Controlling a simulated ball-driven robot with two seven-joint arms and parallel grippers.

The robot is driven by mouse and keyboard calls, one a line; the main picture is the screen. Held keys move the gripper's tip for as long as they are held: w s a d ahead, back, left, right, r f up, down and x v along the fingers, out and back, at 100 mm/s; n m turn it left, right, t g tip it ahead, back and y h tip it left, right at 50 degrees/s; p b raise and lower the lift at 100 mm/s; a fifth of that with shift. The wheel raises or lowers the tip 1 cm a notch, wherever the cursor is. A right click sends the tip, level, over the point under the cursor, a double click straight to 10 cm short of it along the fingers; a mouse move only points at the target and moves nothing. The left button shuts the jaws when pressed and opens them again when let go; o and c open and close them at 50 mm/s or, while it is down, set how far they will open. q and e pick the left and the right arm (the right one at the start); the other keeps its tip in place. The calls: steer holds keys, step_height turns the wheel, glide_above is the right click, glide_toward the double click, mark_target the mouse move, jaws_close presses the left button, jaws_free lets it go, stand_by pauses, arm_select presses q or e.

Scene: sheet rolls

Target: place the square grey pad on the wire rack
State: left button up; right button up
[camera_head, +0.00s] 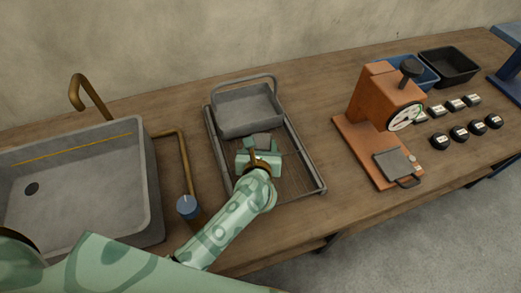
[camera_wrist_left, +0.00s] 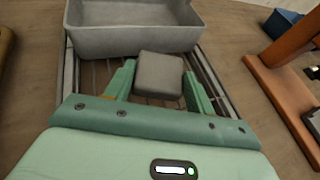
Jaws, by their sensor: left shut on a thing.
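The square grey pad (camera_wrist_left: 159,74) is between the fingers of my left gripper (camera_wrist_left: 160,82), which is shut on it. In the head view the pad (camera_head: 262,140) shows just beyond my left gripper (camera_head: 259,152), in front of the grey basin. The wire rack (camera_head: 296,182) lies under and around my gripper, inside a metal frame. In the left wrist view its bars (camera_wrist_left: 100,75) show on both sides of the pad. I cannot tell whether the pad touches the bars. My right gripper is not in view.
A grey basin with a handle (camera_head: 247,110) stands on the far part of the rack. A grey sink (camera_head: 75,180) is at the left with a brass tap (camera_head: 90,95). An orange press (camera_head: 385,115) stands at the right. Bare table lies between rack and press.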

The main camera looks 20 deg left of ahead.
arm_select(q)
steer(key=shift+f, duration=0.65)
steer(key=o, duration=1)
steer(key=shift+f, duration=0.15)
steer(key=shift+r, duration=0.3)
steer(key=p+v, duration=0.2)
steer(key=v, duration=1)
steer(key=shift+f, duration=0.1)
